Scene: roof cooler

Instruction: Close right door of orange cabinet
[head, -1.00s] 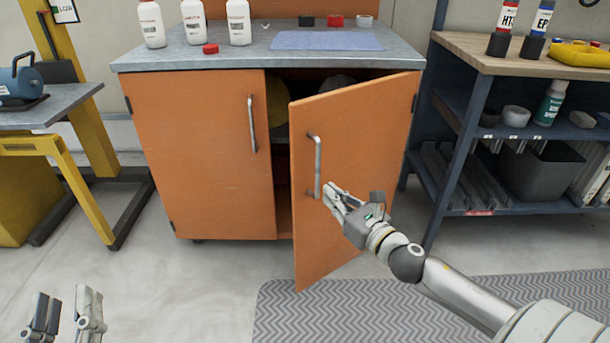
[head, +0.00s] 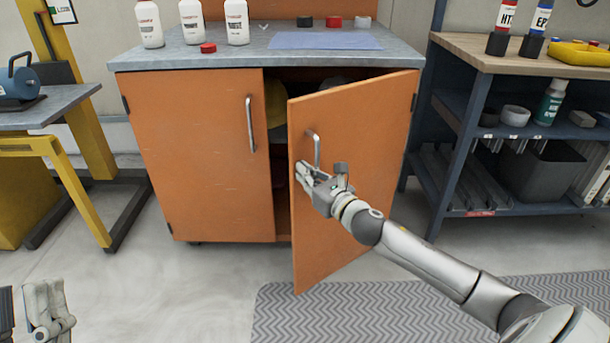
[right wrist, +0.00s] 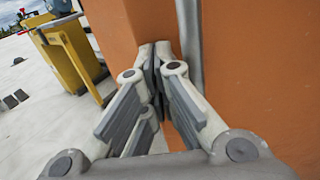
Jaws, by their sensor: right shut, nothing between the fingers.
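The orange cabinet (head: 203,130) stands ahead with its left door shut. Its right door (head: 365,130) is ajar, swung out toward me, with a vertical metal handle (head: 316,150) near its free edge. My right gripper (head: 302,174) is shut and empty, at the outer face of that door near the handle's lower end. In the right wrist view the fingertips (right wrist: 153,58) are close to the orange panel, just left of the handle (right wrist: 190,40); whether they touch it I cannot tell. My left gripper (head: 27,310) is at the bottom left, partly cut off, fingers apart, clear of the cabinet.
White bottles (head: 191,20), a red cap (head: 208,48) and a blue mat (head: 325,41) are on the cabinet top. A workbench with shelves (head: 475,150) stands close on the right. A grey patterned floor mat (head: 400,310) lies in front. The floor at left front is clear.

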